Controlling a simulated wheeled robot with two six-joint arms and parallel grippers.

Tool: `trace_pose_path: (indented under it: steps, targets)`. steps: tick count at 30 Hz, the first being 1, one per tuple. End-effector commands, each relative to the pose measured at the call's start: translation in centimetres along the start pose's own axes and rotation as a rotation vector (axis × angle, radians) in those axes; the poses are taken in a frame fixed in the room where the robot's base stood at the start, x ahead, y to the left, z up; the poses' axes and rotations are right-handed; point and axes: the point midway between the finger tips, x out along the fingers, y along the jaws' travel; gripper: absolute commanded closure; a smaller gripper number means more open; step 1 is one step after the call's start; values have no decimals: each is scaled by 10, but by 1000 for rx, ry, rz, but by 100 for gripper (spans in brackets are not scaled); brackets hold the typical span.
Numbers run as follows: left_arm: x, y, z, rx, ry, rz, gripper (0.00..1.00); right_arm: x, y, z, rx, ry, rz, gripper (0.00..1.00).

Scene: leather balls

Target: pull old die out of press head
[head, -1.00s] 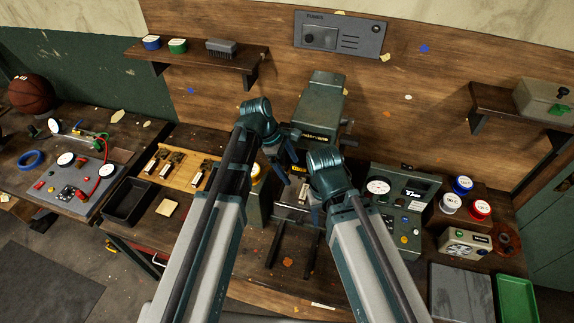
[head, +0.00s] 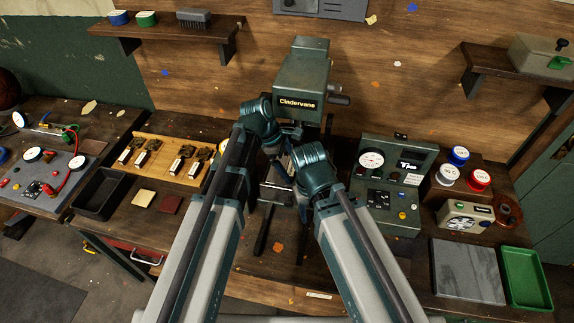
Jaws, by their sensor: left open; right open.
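The press (head: 302,78) is a dark green machine with a "Cindervane" label, standing at the back middle of the bench. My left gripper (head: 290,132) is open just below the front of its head. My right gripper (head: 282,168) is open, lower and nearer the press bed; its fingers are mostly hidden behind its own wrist. I cannot make out the old die; the underside of the press head is hidden by my wrists. I cannot tell whether either gripper touches anything.
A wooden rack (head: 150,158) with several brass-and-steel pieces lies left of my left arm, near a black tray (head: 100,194). A green control box (head: 398,185) stands to the right. A grey plate (head: 467,270) and a green tray (head: 526,279) lie at the right front.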

Motion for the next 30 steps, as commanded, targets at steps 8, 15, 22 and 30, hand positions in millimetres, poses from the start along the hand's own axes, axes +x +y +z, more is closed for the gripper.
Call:
trace_pose_path:
  steps: [8,15,22,30]
  targets:
    - [-1,0,0,0,0,0,19,-1,0,0,0,0,0,50]
    - [-1,0,0,0,0,0,62,-1,0,0,0,0,0,50]
    - [-1,0,0,0,0,0,18,-1,0,0,0,0,0,50]
    - [-1,0,0,0,-1,1,64,-1,0,0,0,0,0,50]
